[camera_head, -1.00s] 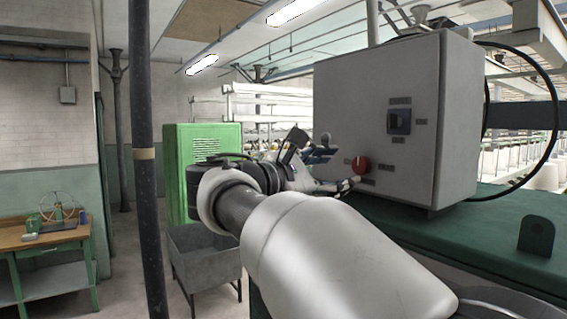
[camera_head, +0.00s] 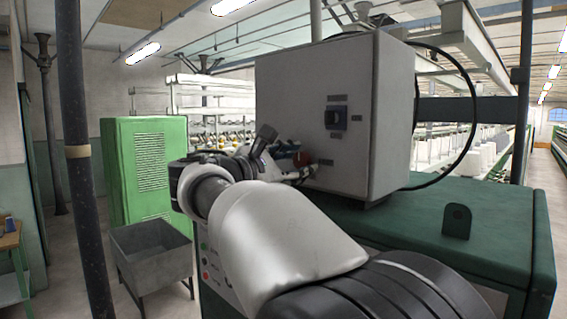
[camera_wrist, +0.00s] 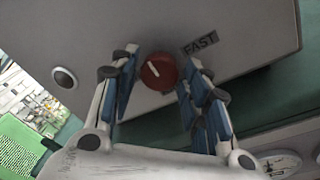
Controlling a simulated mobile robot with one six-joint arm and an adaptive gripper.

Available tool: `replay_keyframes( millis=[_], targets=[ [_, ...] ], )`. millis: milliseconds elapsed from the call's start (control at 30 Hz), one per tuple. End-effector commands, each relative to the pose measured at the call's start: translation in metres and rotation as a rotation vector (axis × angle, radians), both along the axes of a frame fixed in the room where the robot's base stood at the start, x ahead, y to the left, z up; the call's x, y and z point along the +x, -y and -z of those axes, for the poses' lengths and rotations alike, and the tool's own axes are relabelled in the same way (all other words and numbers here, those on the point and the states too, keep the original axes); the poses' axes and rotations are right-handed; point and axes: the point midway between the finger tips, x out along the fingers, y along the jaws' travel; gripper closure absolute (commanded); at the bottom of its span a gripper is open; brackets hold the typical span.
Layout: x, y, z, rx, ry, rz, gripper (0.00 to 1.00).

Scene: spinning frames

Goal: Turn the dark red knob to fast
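The dark red knob (camera_wrist: 158,71) is on the face of a grey control box (camera_head: 335,110). In the wrist view its white mark points up and left, and a FAST label (camera_wrist: 200,43) is at its upper right. My gripper (camera_wrist: 162,60) is open, with one blue-padded finger on each side of the knob. Gaps show between knob and fingers in that view; how deep the tips reach is hard to tell. In the head view my gripper (camera_head: 290,160) is at the box face and mostly hides the knob.
A dark switch (camera_head: 336,117) is higher on the box, and a round fitting (camera_wrist: 64,78) shows in the wrist view. The box stands on a green machine top (camera_head: 480,235). A dark column (camera_head: 80,150), a green cabinet (camera_head: 150,170) and a grey bin (camera_head: 150,255) are at left.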

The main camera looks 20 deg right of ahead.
Motion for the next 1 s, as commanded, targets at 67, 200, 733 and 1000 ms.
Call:
replay_keyframes(
  millis=[67,200,733,1000],
  targets=[
    [-0.0001,-0.0001,-0.0001,0.000,0.000,0.000,0.65],
    [-0.0002,-0.0001,-0.0001,0.000,0.000,0.000,0.75],
    [-0.0003,-0.0001,0.0015,0.011,0.030,0.001,0.91],
    [-0.0002,-0.0001,0.0046,0.063,0.176,0.000,0.91]
  ],
)
